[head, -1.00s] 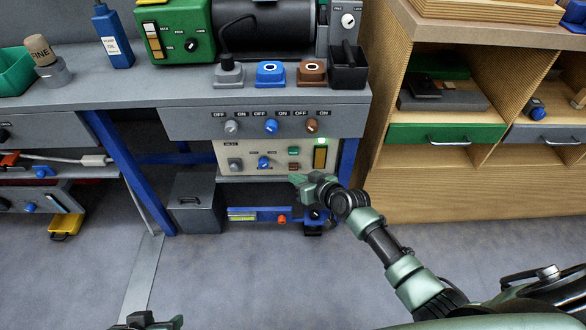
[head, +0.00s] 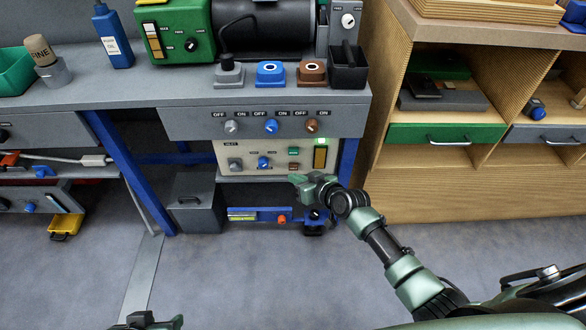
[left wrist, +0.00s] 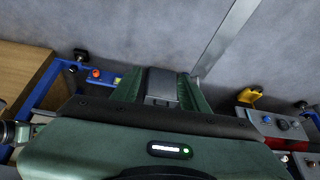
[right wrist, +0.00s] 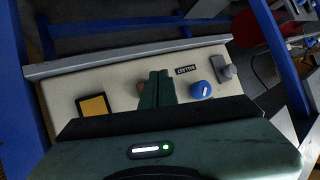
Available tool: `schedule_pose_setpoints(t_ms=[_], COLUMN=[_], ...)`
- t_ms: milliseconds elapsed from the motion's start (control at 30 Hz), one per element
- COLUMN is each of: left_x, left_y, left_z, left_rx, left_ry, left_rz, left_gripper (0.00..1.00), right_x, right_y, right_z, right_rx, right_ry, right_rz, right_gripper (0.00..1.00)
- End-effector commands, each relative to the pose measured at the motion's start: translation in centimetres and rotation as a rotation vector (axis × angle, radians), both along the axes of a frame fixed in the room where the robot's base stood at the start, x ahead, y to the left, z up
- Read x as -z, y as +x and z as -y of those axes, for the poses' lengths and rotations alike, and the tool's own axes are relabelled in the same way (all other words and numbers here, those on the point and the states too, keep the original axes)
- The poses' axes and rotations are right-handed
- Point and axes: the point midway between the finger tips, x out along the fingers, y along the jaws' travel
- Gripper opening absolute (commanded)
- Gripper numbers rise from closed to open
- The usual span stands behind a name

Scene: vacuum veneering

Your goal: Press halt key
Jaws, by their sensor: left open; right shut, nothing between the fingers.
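The beige control panel (head: 225,157) sits under the bench; it also shows in the right wrist view (right wrist: 65,92). It carries a green key (head: 293,152) and a small brownish key (head: 294,165) below it. I cannot read which is the halt key. My right gripper (head: 296,179) is shut and empty, close in front of the panel. In the right wrist view its fingertips (right wrist: 160,74) overlap the panel beside a partly hidden brown key (right wrist: 139,89); contact cannot be told. The green key is hidden there. My left gripper (head: 147,318) is open and empty, low over the floor.
The panel also has a blue knob (head: 263,162), a grey knob (head: 235,164) and an amber display (head: 320,157). Above it is a row of OFF/ON knobs (head: 271,126). A grey bin (head: 194,215) stands to the left. A wooden cabinet (head: 450,195) stands right.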

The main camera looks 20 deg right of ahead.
Motion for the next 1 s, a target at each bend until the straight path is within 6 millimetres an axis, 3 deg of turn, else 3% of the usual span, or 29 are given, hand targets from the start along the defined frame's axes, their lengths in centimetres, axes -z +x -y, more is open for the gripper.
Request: schedule_pose_setpoints(t_ms=[600,1000], left_x=[-0.9,-0.8], left_y=[2.5,2.4], left_z=[0.9,0.8], left_rx=[0.012,0.011], left_ry=[-0.024,-0.023], left_rz=[0.111,0.108], left_gripper=[0.44,0.44], right_x=[0.0,0.0], right_y=[0.9,0.9], right_z=[0.3,0.3], right_rx=[0.0,0.0], right_ry=[0.0,0.0], right_rz=[0.0,0.0], right_gripper=[0.0,0.0])
